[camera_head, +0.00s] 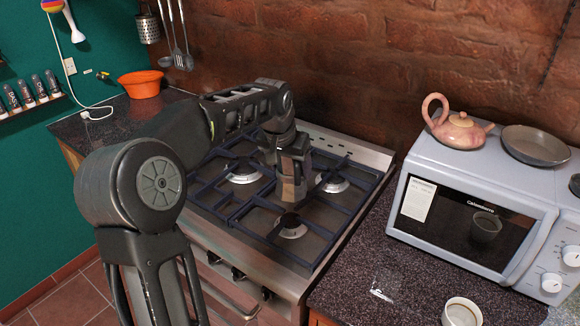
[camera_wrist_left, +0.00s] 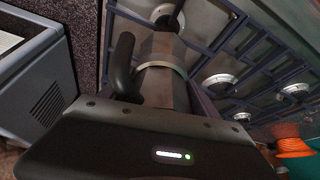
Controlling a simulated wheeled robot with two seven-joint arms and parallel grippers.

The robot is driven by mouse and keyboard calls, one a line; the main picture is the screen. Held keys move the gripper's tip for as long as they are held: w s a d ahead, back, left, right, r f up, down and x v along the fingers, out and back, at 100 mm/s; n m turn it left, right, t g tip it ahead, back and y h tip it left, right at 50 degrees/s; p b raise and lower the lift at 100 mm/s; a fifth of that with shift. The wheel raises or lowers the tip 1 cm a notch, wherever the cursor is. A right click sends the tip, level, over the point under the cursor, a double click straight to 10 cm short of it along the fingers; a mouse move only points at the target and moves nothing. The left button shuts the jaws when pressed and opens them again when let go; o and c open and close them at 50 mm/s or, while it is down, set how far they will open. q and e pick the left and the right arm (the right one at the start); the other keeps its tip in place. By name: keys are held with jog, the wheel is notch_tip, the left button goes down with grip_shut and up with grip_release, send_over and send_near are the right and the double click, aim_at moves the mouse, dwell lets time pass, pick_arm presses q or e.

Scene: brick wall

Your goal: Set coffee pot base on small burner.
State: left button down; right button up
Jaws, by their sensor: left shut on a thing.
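My left gripper (camera_head: 292,160) is shut on the coffee pot. The coffee pot (camera_head: 291,188) is a faceted metal moka pot, roughly upright, with its upper part hidden by the gripper. In the left wrist view, its metal body (camera_wrist_left: 161,48) and black handle (camera_wrist_left: 122,62) show just beyond my gripper. The small burner (camera_head: 291,226), with a dark cap, is in front of the pot in the head view. A burner also shows beyond the pot base in the left wrist view (camera_wrist_left: 163,14). I cannot tell whether the pot touches the grate. My right gripper is not in view.
The gas stove (camera_head: 255,252) has raised dark grates and other burners (camera_head: 331,182) beside the pot. A microwave (camera_head: 478,215) stands on the right counter, with a teapot (camera_head: 460,131) and pan (camera_head: 535,146) on top. A white cup (camera_head: 461,312) sits in front.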

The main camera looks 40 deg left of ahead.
aim_at(285, 177)
pick_arm(q)
jog(key=shift+f+b, duration=2.45)
jog(key=shift+f, duration=0.85)
jog(key=shift+f+b, duration=0.5)
jog(key=shift+f, duration=0.15)
jog(key=shift+c, duration=2)
grip_release()
jog(key=o, duration=0.3)
jog(key=shift+f, duration=0.1)
jog(key=v, duration=0.8)
jog(key=shift+b, duration=0.4)
